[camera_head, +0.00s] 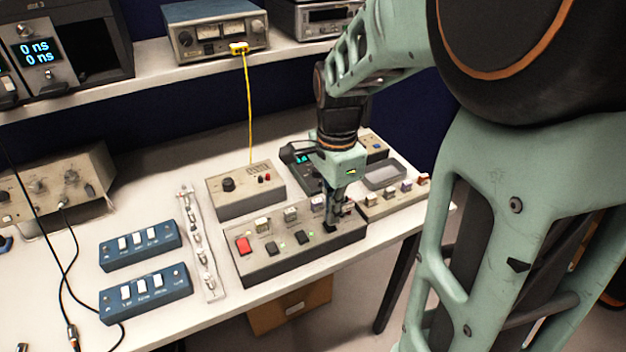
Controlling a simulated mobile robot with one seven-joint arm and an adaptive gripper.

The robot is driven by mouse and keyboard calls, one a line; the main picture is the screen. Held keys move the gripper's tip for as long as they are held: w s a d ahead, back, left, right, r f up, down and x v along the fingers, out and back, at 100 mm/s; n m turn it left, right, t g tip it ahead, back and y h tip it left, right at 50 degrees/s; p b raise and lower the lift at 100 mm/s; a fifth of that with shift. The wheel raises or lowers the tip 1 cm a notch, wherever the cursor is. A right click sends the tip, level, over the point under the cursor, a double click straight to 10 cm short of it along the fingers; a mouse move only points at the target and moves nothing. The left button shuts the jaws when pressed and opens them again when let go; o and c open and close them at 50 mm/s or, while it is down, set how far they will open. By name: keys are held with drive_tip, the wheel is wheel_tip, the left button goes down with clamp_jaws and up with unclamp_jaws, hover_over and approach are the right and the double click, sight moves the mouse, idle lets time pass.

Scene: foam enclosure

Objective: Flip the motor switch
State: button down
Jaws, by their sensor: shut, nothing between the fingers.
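A long grey control box (302,262) stands near the table's front edge. A red switch (243,246) sits at its left end, with several dark switches (271,248) in a row to the right and light-coloured square parts behind them. I cannot read which switch is the motor switch. My gripper (331,228) points down at the right part of this box, shut and empty. Its fingertips are at or just above a dark switch there; I cannot tell if they touch. The gripper hides part of the box's right end.
Two blue switch boxes (139,247) and a pale strip with connectors (212,284) lie to the left. A grey box with a knob (246,190) stands behind. More equipment (383,176) stands close to the gripper at the back right. A yellow cable (248,110) hangs from the shelf.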

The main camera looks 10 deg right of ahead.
drive_tip(key=shift+f+b, duration=0.8)
drive_tip(key=shift+f, duration=0.3)
idle(0.8)
drive_tip(key=shift+r, duration=0.1)
wheel_tip(320, 180, up, 7)
drive_tip(key=p, duration=0.6)
idle(0.5)
